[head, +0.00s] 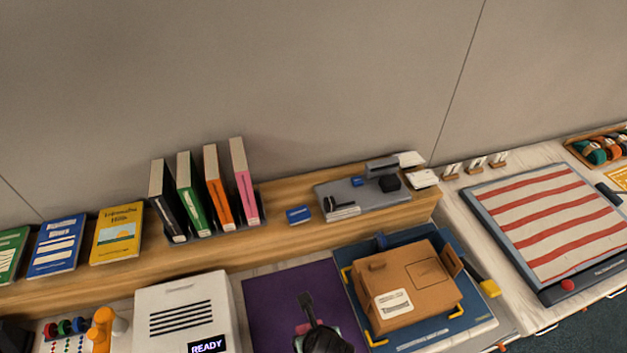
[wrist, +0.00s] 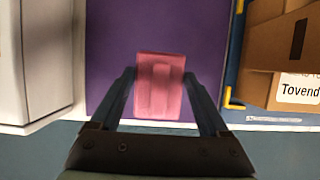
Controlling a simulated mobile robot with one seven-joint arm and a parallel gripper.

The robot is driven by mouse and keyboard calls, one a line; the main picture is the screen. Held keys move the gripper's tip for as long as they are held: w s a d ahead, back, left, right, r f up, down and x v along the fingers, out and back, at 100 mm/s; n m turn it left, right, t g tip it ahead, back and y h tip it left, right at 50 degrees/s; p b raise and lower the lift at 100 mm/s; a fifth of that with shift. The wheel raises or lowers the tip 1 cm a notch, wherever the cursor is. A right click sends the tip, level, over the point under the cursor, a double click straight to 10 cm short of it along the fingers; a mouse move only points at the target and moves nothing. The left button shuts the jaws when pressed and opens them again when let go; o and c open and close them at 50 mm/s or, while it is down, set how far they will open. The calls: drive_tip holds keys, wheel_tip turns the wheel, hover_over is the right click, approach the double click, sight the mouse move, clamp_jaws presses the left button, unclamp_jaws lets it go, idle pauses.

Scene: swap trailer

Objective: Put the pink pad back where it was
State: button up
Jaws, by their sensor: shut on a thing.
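The pink pad (wrist: 160,88) is between the two fingers of my gripper (wrist: 159,76) in the wrist view, one finger at each side. My gripper is shut on it. Behind the pad lies a flat purple mat (wrist: 112,45), also in the head view (head: 268,292). In the head view my gripper (head: 314,324) is over the front part of the mat and hides most of the pad; only small pink edges show. I cannot tell whether the pad touches the mat or hangs above it.
A white machine reading READY (head: 183,290) stands left of the mat. A cardboard box (head: 408,285) on a blue board stands right of it. Behind runs a wooden shelf (head: 130,267) with upright binders (head: 213,190) and a grey tray (head: 365,200). The mat's back part is clear.

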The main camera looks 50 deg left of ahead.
drive_tip(key=shift+f, duration=3.25)
drive_tip(key=o, duration=1.2)
drive_tip(key=shift+c, duration=0.2)
drive_tip(key=shift+r, duration=0.1)
drive_tip(key=v, duration=1.2)
drive_tip(key=shift+p, duration=0.35)
